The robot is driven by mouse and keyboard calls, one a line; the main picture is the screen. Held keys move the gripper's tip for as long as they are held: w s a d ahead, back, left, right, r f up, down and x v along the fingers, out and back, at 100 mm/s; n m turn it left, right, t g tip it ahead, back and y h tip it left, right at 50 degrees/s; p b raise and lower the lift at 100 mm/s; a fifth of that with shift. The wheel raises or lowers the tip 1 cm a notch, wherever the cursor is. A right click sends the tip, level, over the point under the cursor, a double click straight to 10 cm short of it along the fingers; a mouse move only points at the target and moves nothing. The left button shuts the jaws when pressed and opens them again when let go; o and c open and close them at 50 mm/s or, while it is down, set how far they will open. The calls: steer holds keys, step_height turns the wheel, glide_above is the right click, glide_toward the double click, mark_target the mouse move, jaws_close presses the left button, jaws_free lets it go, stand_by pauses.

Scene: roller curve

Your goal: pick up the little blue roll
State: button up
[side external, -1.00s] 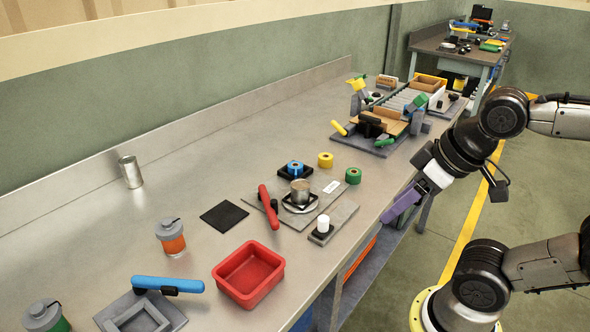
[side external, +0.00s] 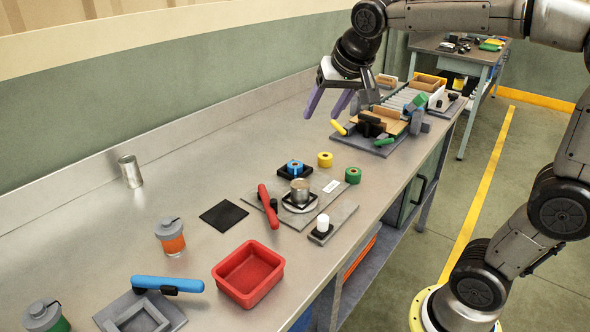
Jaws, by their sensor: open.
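The little blue roll (side external: 294,167) sits on a small black square base (side external: 295,172) in the middle of the metal workbench (side external: 200,140). A yellow roll (side external: 325,159) and a green roll (side external: 353,175) stand to its right, apart from it. My gripper (side external: 326,110) is open and empty, with its purple fingers pointing down. It is in the air above the bench, above and to the right of the blue roll in the picture and clear of it.
A roller fixture (side external: 390,118) stands at the right. A red tray (side external: 248,273) is nearer the camera.

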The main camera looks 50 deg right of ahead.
steer(key=m+g, duration=0.1)
glide_toward(295, 164)
steer(key=shift+w+f+m+g+h, duration=0.3)
steer(key=shift+w+f+g, duration=0.5)
steer(key=shift+f, duration=0.25)
steer(key=shift+w+x, duration=0.2)
steer(key=shift+x, duration=2.8)
steer(key=shift+r, duration=0.1)
jaws_close()
steer(key=shift+r, duration=0.1)
